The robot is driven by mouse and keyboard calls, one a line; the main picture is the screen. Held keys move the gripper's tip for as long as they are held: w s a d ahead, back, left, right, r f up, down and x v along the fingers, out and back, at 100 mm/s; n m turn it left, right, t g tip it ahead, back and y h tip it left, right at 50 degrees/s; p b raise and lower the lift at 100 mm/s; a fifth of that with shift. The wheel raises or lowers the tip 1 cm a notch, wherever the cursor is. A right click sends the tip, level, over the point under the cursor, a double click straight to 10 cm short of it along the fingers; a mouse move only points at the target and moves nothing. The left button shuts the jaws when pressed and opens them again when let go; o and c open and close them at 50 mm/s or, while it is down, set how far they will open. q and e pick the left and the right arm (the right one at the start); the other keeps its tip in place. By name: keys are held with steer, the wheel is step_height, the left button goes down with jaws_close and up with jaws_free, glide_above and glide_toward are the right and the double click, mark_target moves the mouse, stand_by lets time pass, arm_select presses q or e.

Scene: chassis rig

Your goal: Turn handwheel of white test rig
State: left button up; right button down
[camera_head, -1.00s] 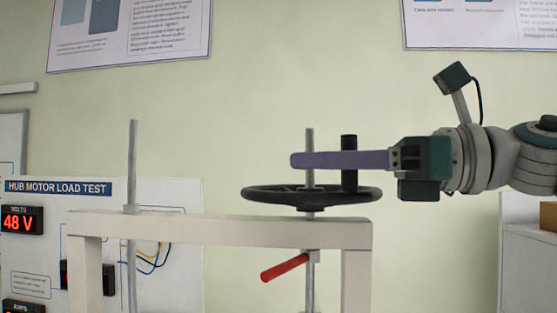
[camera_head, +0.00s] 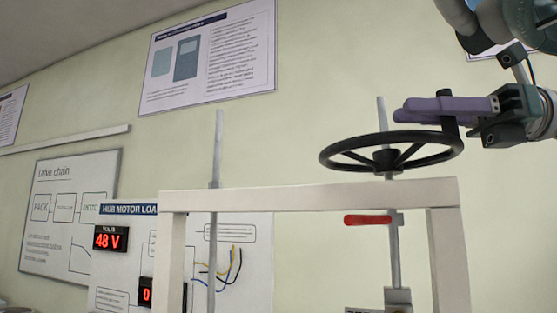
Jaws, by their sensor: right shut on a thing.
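The black handwheel (camera_head: 392,152) sits on a vertical grey spindle (camera_head: 394,250) above the white test rig's top beam (camera_head: 310,196). An upright black knob stands on the wheel's right rim. My right gripper (camera_head: 425,110) comes in from the right, its purple fingers level and just above the wheel. The fingers are shut on the knob (camera_head: 449,125), which shows partly between and below them. A red lever (camera_head: 368,220) sticks out to the left from the spindle below the beam. My left gripper is not in view.
A second grey rod (camera_head: 215,150) rises through the beam's left part. Behind the rig stands a load-test panel (camera_head: 262,290) with red displays and loose wires. A whiteboard (camera_head: 62,215) and posters (camera_head: 208,57) are on the wall.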

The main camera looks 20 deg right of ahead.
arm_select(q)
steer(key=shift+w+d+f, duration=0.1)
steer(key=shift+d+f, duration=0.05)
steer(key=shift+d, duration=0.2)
arm_select(e)
steer(key=shift+d+r, duration=0.1)
steer(key=shift+d, duration=0.55)
steer(key=shift+s, duration=0.1)
steer(key=c, duration=1.2)
jaws_free()
steer(key=shift+o, duration=2.2)
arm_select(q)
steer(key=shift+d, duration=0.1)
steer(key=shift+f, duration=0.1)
arm_select(e)
steer(key=shift+d, duration=0.1)
